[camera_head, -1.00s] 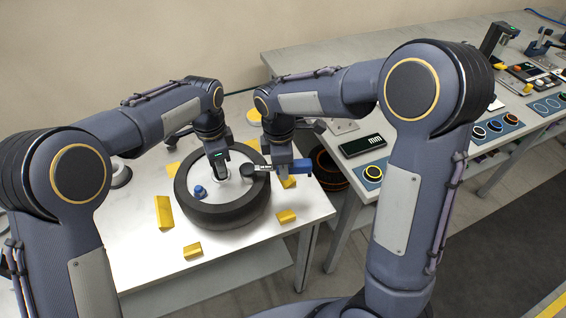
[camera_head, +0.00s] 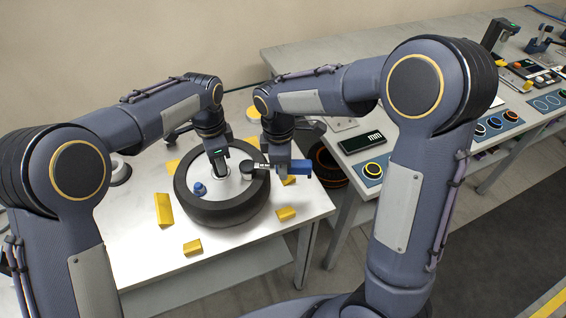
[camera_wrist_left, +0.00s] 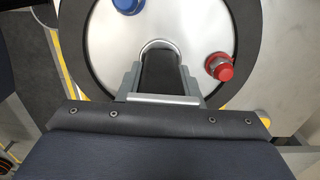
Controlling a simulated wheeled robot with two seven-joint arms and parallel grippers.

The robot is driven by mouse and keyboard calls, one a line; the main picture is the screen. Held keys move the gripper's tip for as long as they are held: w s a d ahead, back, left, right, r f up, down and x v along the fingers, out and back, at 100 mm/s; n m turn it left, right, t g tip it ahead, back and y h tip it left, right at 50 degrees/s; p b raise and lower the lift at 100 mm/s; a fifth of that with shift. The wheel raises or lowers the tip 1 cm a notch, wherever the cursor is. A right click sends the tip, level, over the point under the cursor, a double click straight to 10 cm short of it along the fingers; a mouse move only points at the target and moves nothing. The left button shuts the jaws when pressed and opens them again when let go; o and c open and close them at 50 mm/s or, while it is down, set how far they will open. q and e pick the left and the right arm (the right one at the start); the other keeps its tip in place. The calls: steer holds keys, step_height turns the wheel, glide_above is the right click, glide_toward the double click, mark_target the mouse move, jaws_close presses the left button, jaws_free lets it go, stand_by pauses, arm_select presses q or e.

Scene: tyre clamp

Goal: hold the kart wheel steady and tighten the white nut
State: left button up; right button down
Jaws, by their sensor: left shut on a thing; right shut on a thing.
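The kart wheel (camera_head: 225,212), a black tyre around a pale disc, lies flat on the white table. My left gripper (camera_head: 221,174) points down at its middle, shut on the hub; the left wrist view shows the jaws (camera_wrist_left: 158,72) at the round hub opening. My right gripper (camera_head: 284,170) is shut on a blue-handled wrench (camera_head: 299,168). The wrench's round black head (camera_head: 249,167) is over the right part of the disc. A blue nut (camera_head: 200,188) is on the disc's left. A red nut (camera_wrist_left: 219,67) shows in the left wrist view. I cannot see the white nut.
Several yellow blocks, one long (camera_head: 163,210) and one near the front (camera_head: 193,248), stand around the wheel. A dark bin (camera_head: 328,166) stands between the tables.

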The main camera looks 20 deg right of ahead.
steer(key=shift+s+a+r+m, duration=0.15)
steer(key=shift+s+a+m, duration=0.2)
steer(key=shift+s+m, duration=0.45)
stand_by(0.9)
steer(key=shift+s+a+m, duration=0.4)
steer(key=shift+m, duration=0.7)
steer(key=shift+w+d+n, duration=0.2)
steer(key=shift+w+n, duration=0.05)
steer(key=shift+n, duration=0.15)
stand_by(0.4)
steer(key=shift+r, duration=2.85)
arm_select(q)
steer(key=o, duration=1)
steer(key=shift+r, duration=0.1)
